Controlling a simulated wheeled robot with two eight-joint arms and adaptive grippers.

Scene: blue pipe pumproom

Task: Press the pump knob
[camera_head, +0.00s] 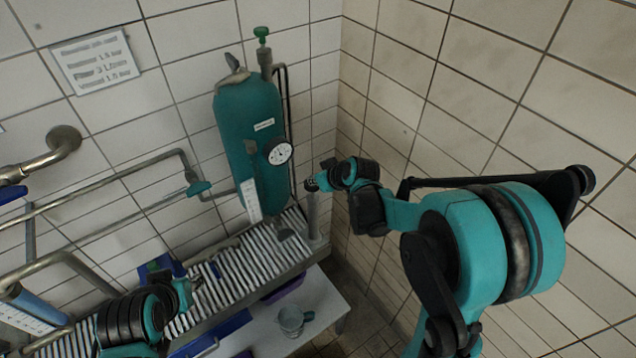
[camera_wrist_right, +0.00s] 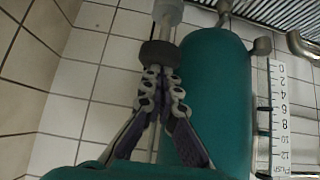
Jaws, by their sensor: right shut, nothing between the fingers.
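The pump shows as a grey vertical rod (camera_head: 313,213) right of a teal tank (camera_head: 258,150) in the head view. In the right wrist view, a dark round knob (camera_wrist_right: 160,53) sits on the grey rod (camera_wrist_right: 168,12), beside the tank (camera_wrist_right: 215,90). My right gripper (camera_head: 312,184) is shut and empty, at the rod's top. In the wrist view its fingertips (camera_wrist_right: 161,75) meet the knob's near face; whether they touch it I cannot tell. My left gripper (camera_head: 192,288) is low on the left over the slatted rack, its fingers too small to read.
A gauge (camera_head: 279,152) and a green valve handle (camera_head: 262,33) are on the tank. A scale marked PUSH (camera_wrist_right: 279,120) stands beside it. Pipes (camera_head: 100,185) run along the left wall. A mug (camera_head: 293,320) stands on a white table (camera_head: 325,300). Tiled wall closes the right.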

